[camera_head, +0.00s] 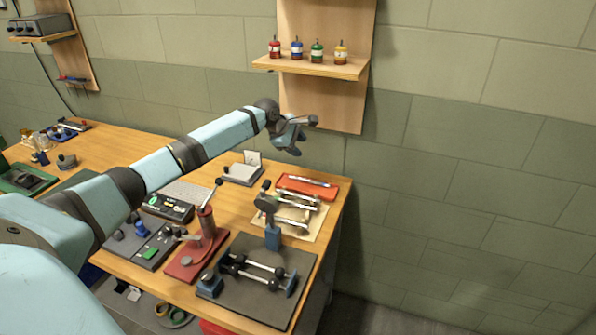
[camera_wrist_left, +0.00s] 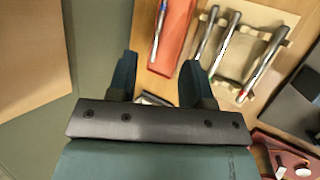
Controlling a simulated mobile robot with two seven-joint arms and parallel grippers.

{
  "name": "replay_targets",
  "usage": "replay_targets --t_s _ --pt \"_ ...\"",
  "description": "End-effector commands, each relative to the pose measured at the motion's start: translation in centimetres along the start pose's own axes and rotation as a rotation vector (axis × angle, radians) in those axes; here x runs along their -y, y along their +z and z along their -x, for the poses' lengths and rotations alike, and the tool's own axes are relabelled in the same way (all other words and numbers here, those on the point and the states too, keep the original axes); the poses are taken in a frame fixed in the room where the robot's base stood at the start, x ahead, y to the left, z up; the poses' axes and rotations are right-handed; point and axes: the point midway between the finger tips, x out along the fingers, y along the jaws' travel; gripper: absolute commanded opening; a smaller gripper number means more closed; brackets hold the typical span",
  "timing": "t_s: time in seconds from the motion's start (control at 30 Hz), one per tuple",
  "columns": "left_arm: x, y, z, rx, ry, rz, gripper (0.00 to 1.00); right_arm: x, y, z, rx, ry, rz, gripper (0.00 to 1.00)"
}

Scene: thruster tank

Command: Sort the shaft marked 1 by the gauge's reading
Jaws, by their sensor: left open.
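My left gripper (camera_head: 302,136) is open and empty, raised above the back right of the workbench, in front of the wall board. Its two fingers (camera_wrist_left: 157,78) show apart in the left wrist view. Several metal shafts lie on a pale rack (camera_head: 312,229); they show in the wrist view as a near shaft (camera_wrist_left: 205,35), a middle shaft (camera_wrist_left: 227,42) and one with a red band (camera_wrist_left: 262,68). Another shaft lies in the red tray (camera_head: 291,184), which also shows in the wrist view (camera_wrist_left: 172,47). No number mark is legible. A blue-based stand (camera_head: 273,237), possibly the gauge, shows no readable value. My right gripper is not in view.
A dark mat (camera_head: 253,310) carries a fixture with rods at the bench front. A red lever press (camera_head: 205,235) and a control box (camera_head: 168,206) stand left of it. A wall shelf (camera_head: 312,68) with several coloured bottles hangs above the gripper.

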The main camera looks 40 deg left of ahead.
Motion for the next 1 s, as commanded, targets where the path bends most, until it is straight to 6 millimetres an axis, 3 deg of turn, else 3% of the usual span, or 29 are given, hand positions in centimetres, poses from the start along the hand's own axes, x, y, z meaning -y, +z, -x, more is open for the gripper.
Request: replay_targets --t_s 0.1,0.23,0.73,1.0 --pt "-1.7 1.7 1.3 0.008 -0.008 -0.002 0.46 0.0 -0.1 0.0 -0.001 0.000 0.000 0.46" --pt "-2.5 3.5 2.8 0.041 -0.047 -0.047 0.46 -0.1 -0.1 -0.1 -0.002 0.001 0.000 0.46" --pt "6.5 6.1 4.2 0.349 -0.326 -0.577 0.46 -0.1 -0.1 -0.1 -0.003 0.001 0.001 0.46" --pt "9.6 7.9 4.5 0.440 -0.410 -0.755 0.46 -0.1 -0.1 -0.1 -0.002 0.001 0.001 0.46"
